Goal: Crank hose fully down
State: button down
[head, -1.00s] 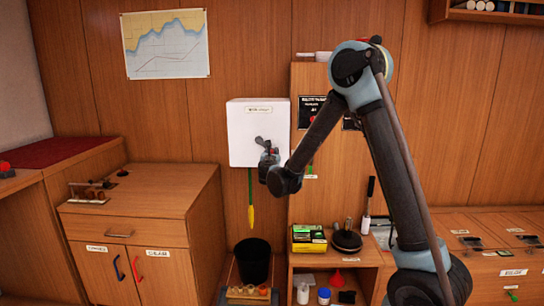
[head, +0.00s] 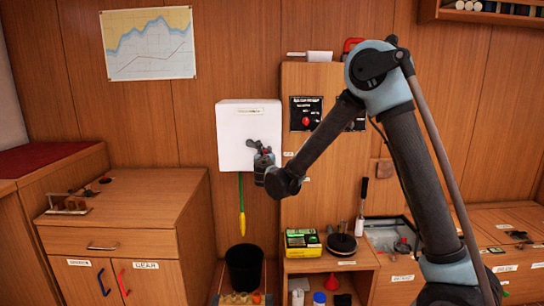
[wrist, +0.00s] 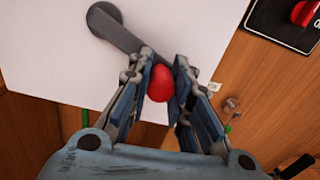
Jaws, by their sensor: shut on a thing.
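A white box (head: 235,125) is mounted on the wooden wall. Its grey crank arm (wrist: 122,36) slants down and right from a round hub in the wrist view and ends in a red knob (wrist: 161,83). My gripper (wrist: 160,72) is shut on the red knob, one finger on each side. In the head view, my gripper (head: 262,158) is at the lower right of the box front and partly hides the crank. A green hose (head: 241,190) hangs straight down under the box, with a yellow lower end (head: 242,225) just above a black bucket (head: 244,268).
A wooden panel with a red switch (head: 306,121) stands right of the box. A shelf below holds a green-yellow box (head: 302,242) and a round dark pan (head: 342,244). A wooden cabinet (head: 130,207) stands left.

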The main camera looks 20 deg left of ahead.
jog(key=shift+w+d, duration=0.1)
jog(key=c, duration=1.4)
grip_release()
jog(key=shift+s, duration=0.45)
jog(key=v, duration=1.1)
jog(key=shift+d+f, duration=0.15)
